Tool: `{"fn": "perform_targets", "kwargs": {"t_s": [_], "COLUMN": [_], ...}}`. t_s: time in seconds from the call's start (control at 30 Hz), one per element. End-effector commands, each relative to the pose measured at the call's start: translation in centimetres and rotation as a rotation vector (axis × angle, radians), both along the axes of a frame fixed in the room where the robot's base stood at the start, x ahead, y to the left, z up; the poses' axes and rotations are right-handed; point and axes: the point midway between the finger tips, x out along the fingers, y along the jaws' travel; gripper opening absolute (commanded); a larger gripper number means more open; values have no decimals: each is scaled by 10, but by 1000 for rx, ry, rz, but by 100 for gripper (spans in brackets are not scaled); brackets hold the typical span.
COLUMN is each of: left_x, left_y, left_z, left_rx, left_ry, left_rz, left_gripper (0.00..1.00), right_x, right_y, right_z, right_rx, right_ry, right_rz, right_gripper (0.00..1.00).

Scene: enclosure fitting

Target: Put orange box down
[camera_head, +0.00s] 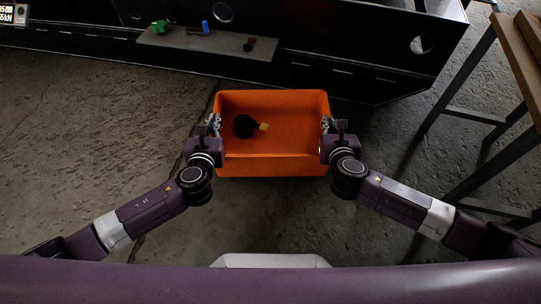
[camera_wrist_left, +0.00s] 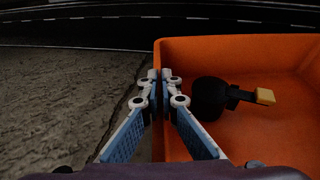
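The orange box (camera_head: 290,128) is in the middle of the head view, between my two grippers. A round black part with a yellow tip (camera_head: 245,126) lies inside it, toward the left. My left gripper (camera_head: 214,122) is at the box's left wall. In the left wrist view its fingers (camera_wrist_left: 161,92) are closed on the wall of the orange box (camera_wrist_left: 235,48), one on each side. The black part (camera_wrist_left: 210,96) shows there too. My right gripper (camera_head: 328,123) is at the right wall, and its fingers look closed on it. The box's underside is hidden.
A dark bench (camera_head: 330,40) stands behind the box, with a grey shelf (camera_head: 180,39) holding small green, blue and dark parts. A wooden-topped table (camera_head: 519,50) with metal legs is at the right. Bare concrete floor (camera_head: 90,120) is open at the left.

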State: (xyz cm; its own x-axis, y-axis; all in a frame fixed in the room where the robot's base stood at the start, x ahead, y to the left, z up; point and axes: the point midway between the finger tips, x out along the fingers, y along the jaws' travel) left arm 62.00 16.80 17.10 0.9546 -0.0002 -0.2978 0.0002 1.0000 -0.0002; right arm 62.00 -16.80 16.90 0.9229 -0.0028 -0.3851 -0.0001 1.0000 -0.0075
Motion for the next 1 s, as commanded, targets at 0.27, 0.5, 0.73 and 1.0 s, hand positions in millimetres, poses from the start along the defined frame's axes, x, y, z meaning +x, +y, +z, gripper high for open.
{"fn": "perform_targets", "kwargs": {"t_s": [0.27, 0.5, 0.73, 1.0], "left_x": [1, 1, 1, 1], "left_y": [1, 1, 1, 1], "left_z": [2, -1, -8, -22], "left_rx": [3, 3, 3, 3], "left_ry": [-4, -3, -3, -3], "left_rz": [0, 1, 0, 0], "left_gripper": [0, 0, 0, 0], "right_x": [2, 2, 2, 2], "right_y": [0, 0, 0, -1], "right_z": [4, 2, -6, -20], "right_rx": [1, 1, 1, 1], "right_ry": [-8, -7, -7, -7], "right_rz": [-2, -2, -2, -1], "right_gripper": [0, 0, 0, 0]}}
